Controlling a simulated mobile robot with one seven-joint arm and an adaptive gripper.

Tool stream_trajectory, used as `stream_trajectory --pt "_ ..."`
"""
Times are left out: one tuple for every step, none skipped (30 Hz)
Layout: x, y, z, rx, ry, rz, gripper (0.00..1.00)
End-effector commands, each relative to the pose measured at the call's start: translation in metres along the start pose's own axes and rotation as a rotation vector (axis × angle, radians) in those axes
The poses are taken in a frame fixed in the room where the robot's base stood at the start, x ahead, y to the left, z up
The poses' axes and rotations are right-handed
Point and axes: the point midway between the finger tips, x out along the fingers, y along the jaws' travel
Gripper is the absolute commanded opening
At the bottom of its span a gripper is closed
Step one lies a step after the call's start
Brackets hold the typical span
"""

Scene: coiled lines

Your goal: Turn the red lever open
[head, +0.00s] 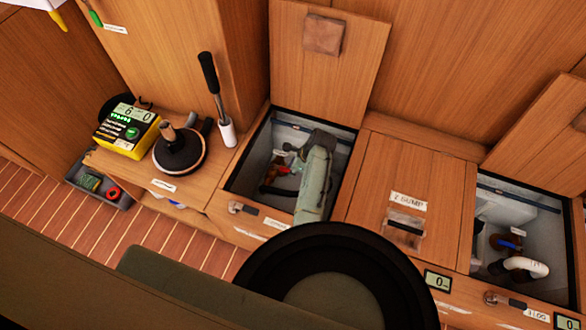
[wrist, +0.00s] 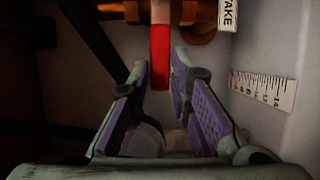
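The red lever (wrist: 160,55) hangs down from an orange-brown pipe fitting (wrist: 200,18) at the top of the wrist view. My gripper (wrist: 160,68) is open, with its purple-padded fingers on either side of the lever's lower end. A narrow gap shows on each side, so it does not look gripped. In the head view, my grey-green arm reaches down into the left open locker (head: 245,172), and my gripper is low inside it. A small red patch (head: 283,169) there may be the lever, and my arm partly hides the area.
A label ending in "TAKE" (wrist: 228,14) and a ruler strip (wrist: 262,89) are on the locker's pale wall to the right. A dark pipe or hose (wrist: 92,38) runs on the left. The raised locker lid (head: 328,75) stands behind my arm.

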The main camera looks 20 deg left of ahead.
Motion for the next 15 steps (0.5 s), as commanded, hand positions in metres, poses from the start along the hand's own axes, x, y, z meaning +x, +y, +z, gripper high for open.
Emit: stream_trajectory --pt "0.0000 0.0001 -0.0001 0.000 0.000 0.000 0.13" --pt "0.0000 0.0001 -0.0001 0.000 0.000 0.000 0.11" --pt "0.0000 0.0001 -0.0001 0.000 0.000 0.000 0.09" --pt "0.0000 0.0001 -0.0001 0.000 0.000 0.000 0.07" --pt "0.0000 0.0001 -0.0001 0.000 0.000 0.000 0.05" --pt "0.0000 0.0002 -0.0001 0.000 0.000 0.000 0.02" --pt "0.0000 0.0002 -0.0001 0.000 0.000 0.000 0.00" --pt "0.0000 0.0002 -0.0001 0.000 0.000 0.000 0.00" --pt "0.0000 0.0002 -0.0001 0.000 0.000 0.001 0.00" --pt "0.0000 0.0002 -0.0001 0.000 0.000 0.001 0.00" --pt "0.0000 0.0003 -0.0002 0.000 0.000 0.001 0.00" --pt "0.0000 0.0003 -0.0001 0.000 0.000 0.001 0.00" --pt "0.0000 0.0003 -0.0001 0.000 0.000 0.001 0.00" --pt "0.0000 0.0003 -0.0001 0.000 0.000 0.001 0.00" --pt "0.0000 0.0003 -0.0002 0.000 0.000 0.001 0.00"
